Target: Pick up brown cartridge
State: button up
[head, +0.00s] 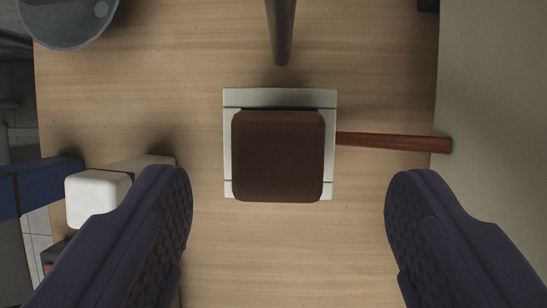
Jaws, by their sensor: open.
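The brown cartridge (278,156) is a dark brown block with rounded corners, seen from above near the middle of the head view. It sits on or in a white square holder (280,98) whose rim shows around it. My gripper (288,215) is open, with one dark finger at the lower left and the other at the lower right. The cartridge lies between and a little beyond the fingertips in the picture, and neither finger touches it. The cartridge's sides and underside are hidden.
A reddish-brown rod (394,142) lies right of the holder. A dark post (281,30) stands above it. A grey bowl (68,30) is at upper left. A white block (97,196) and a blue object (40,185) are at left. Bare wooden table (180,100) lies between.

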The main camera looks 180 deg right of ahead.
aim_at(278, 163)
jog(key=b+x, duration=0.3)
jog(key=x, duration=0.4)
jog(key=shift+s+a+f, duration=0.1)
jog(key=shift+a+f, duration=0.05)
jog(key=shift+a, duration=0.05)
jog(key=shift+c, duration=0.4)
jog(key=c, duration=1.1)
